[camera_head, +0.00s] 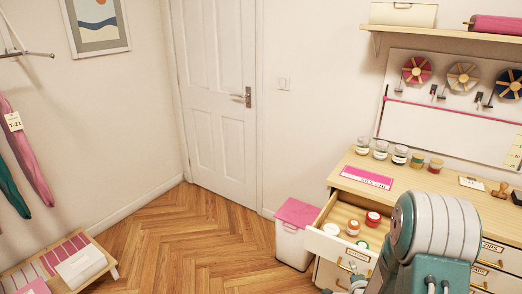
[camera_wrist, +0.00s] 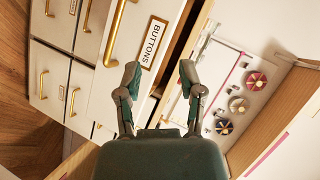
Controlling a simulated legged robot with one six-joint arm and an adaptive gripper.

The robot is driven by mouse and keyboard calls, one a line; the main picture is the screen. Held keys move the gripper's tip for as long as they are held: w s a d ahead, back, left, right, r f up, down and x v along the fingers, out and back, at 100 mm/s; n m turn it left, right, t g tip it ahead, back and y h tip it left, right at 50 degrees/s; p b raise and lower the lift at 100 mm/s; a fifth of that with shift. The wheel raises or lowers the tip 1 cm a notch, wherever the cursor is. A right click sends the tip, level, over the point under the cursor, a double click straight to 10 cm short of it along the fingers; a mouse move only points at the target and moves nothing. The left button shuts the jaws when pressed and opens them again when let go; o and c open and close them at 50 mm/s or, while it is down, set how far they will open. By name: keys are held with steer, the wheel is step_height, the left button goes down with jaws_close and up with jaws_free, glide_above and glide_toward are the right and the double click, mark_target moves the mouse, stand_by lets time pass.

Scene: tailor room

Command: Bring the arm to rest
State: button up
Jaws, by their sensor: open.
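My gripper (camera_wrist: 160,78) shows in the wrist view with its two fingers spread apart and nothing between them. Beyond the fingers is a white drawer front with a brass handle and a label reading BUTTONS (camera_wrist: 154,42). I cannot tell how far the fingertips are from it. In the head view my grey-green arm (camera_head: 436,235) stands in front of the wooden-topped dresser at the lower right. The gripper itself is hidden there.
An open drawer (camera_head: 318,240) of the dresser (camera_head: 425,183) holds several small jars. More jars (camera_head: 400,155) stand on its top. A white bin with a pink lid (camera_head: 296,213) is beside it. A low bench (camera_head: 107,262) stands at left. The wood floor (camera_head: 185,235) between is clear.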

steer(key=s+a+r+n+g, duration=0.2)
steer(key=s+a+r+n, duration=0.15)
steer(key=r, duration=0.45)
steer(key=s+a+r+n+g, duration=0.1)
steer(key=s+a+r+n, duration=0.15)
steer(key=r+n, duration=0.45)
steer(key=s+a+r+n+g, duration=0.1)
steer(key=s+a+r+n, duration=0.1)
steer(key=s, duration=0.5)
steer(key=s+a+r+n+g+y, duration=0.1)
steer(key=s+a+r+n+g, duration=0.1)
steer(key=s+r, duration=0.3)
steer(key=s+a+r+n+g+y, duration=0.1)
steer(key=s+a+r+n, duration=0.1)
steer(key=s, duration=0.6)
step_height(320, 180, up, 2)
steer(key=shift+s+a+r+g, duration=0.15)
steer(key=shift+s+a+g, duration=0.2)
steer(key=shift+a, duration=0.3)
steer(key=shift+w, duration=0.1)
